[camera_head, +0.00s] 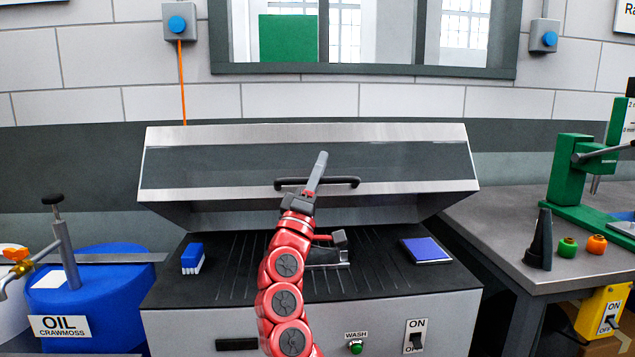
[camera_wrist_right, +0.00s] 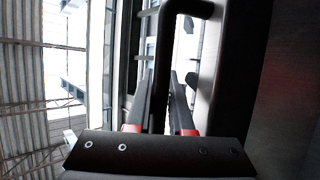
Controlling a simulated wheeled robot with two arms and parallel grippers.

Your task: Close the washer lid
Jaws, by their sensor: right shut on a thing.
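The washer lid (camera_head: 400,165), a metal hood with a dark window, is raised and tilted open above the washer (camera_head: 390,312). Its black handle (camera_head: 343,182) runs along the lid's front. My right gripper (camera_head: 316,175), on a red arm, is at the middle of the handle. In the right wrist view the handle (camera_wrist_right: 167,45) passes between the fingers of my right gripper (camera_wrist_right: 160,95), which are shut on it. The arm hides part of the washer's inside and front. My left gripper is not in the head view.
On the ribbed washer bed sit a blue brush (camera_head: 193,258), a blue pad (camera_head: 426,250) and a partly hidden metal part (camera_head: 328,257). A blue oil barrel (camera_head: 85,290) stands left. A table (camera_head: 500,235) with a green press (camera_head: 568,170) stands right.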

